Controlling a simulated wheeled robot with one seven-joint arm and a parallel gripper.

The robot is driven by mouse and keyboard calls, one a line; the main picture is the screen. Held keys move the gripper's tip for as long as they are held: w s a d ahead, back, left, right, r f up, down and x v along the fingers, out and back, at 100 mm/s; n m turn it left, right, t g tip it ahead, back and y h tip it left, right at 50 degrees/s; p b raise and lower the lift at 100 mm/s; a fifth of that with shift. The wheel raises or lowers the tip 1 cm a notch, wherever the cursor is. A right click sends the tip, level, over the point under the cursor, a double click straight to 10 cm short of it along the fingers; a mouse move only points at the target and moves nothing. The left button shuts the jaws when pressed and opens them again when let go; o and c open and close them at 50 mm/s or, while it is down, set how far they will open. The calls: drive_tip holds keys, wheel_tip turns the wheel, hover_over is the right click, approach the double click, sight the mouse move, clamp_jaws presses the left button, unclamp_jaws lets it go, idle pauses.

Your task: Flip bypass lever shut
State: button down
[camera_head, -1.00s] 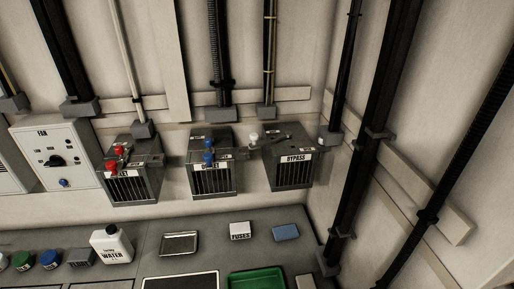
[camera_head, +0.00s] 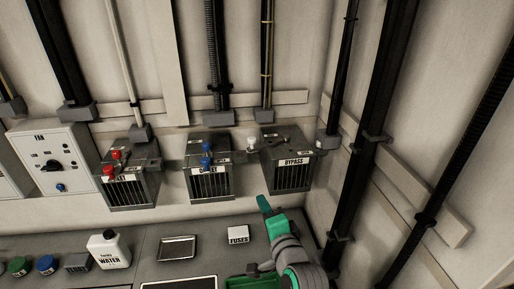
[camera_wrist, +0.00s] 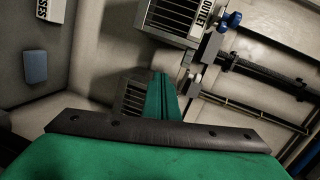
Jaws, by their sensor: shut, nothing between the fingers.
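The bypass box (camera_head: 289,173) is a grey grilled box with a "BYPASS" label, the rightmost of the row on the back wall. Its lever has a white knob (camera_head: 251,142) and sticks out at the box's upper left, towards the outlet box. My gripper (camera_head: 264,204) has green fingers and is shut and empty. In the head view its tips show just below the bypass box, lower than the knob.
The outlet box (camera_head: 211,184) with blue handles stands left of the bypass box, and the inlet box (camera_head: 130,190) with red handles further left. Dark pipes (camera_head: 364,140) run down the right wall. A fuses box (camera_head: 238,234) and metal tray (camera_head: 178,248) lie on the counter.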

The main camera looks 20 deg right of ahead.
drive_tip(key=d+r+m, duration=0.1)
drive_tip(key=d+r, duration=0.2)
drive_tip(key=r, duration=0.9)
approach(253, 141)
drive_tip(key=shift+y, duration=0.4)
drive_tip(key=w, duration=0.3)
drive_tip(key=w+f, duration=0.1)
drive_tip(key=w, duration=0.2)
drive_tip(key=shift+w+d+f, duration=0.15)
drive_tip(key=shift+f, duration=0.05)
